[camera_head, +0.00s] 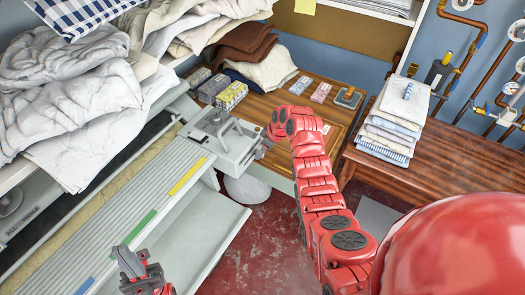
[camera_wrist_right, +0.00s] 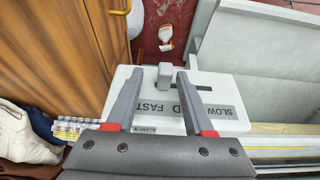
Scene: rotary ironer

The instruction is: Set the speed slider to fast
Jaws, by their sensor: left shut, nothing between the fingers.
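The grey control box (camera_head: 220,140) stands at the far end of the ironer in the head view. In the right wrist view its white panel (camera_wrist_right: 125,83) carries a dark slot and a grey label with SLOW towards the right and FAST towards the left. The speed slider's grey knob (camera_wrist_right: 165,76) is at the left end of the visible slot, on the FAST side. My right gripper (camera_wrist_right: 160,74) is open with its fingertips on either side of the knob; contact is unclear. My left gripper (camera_head: 128,262) is shut and empty, low over the ironer's near edge.
The ironer's ribbed bed (camera_head: 130,190) has blue, green and yellow marks. Grey linen (camera_head: 70,95) is piled at left. Small boxes (camera_head: 231,96) sit on a wooden cabinet behind the control box. A folded cloth stack (camera_head: 395,115) lies on the right-hand table. Red floor is open between.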

